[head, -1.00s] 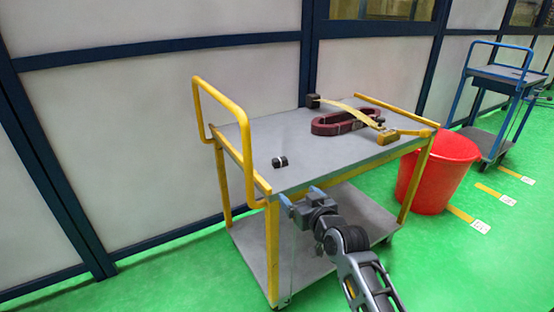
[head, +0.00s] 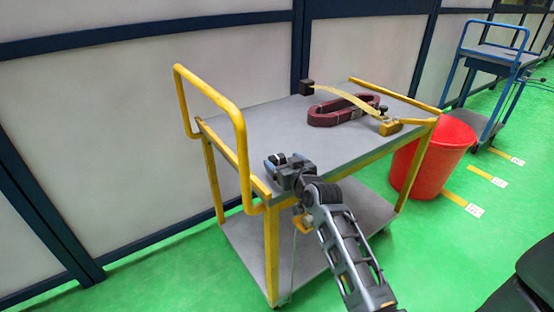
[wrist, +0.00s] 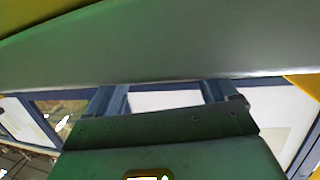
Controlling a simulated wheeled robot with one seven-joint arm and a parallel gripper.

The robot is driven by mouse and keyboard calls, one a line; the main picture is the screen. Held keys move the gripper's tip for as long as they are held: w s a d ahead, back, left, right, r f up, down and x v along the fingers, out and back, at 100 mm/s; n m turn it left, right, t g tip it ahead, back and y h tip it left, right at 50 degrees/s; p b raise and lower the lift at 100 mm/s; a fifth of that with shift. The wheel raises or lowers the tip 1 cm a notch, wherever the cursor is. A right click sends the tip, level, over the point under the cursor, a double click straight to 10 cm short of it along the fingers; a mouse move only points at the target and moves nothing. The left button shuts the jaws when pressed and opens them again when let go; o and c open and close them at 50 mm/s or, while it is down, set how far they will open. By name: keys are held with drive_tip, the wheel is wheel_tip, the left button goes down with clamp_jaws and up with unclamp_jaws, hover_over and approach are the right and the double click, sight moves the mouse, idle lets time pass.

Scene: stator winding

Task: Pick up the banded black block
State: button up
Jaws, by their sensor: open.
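The small black block with a pale band (head: 281,157) is on the near left part of the cart's grey top in the head view. It is mostly hidden by my gripper. My gripper (head: 284,161) is at the cart's near edge, right at the block in the picture; I cannot tell whether it touches it. In the wrist view my gripper (wrist: 165,97) shows two fingers set wide apart, with no block visible between them. A broad grey-green surface crosses above the fingertips there.
The cart top (head: 247,132) also bears a dark red oval coil (head: 325,115), a dark cube (head: 307,88) and a yellow strip with a yellow block (head: 390,127). A yellow handle (head: 242,140) rises at the left. A red bucket (head: 432,160) stands at the right.

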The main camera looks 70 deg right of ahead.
sight(279, 158)
drive_tip(key=x, duration=0.3)
drive_tip(key=shift+w+d+f, duration=0.1)
drive_tip(key=shift+w+d, duration=0.05)
drive_tip(key=shift+d, duration=0.05)
drive_tip(key=c, duration=1.1)
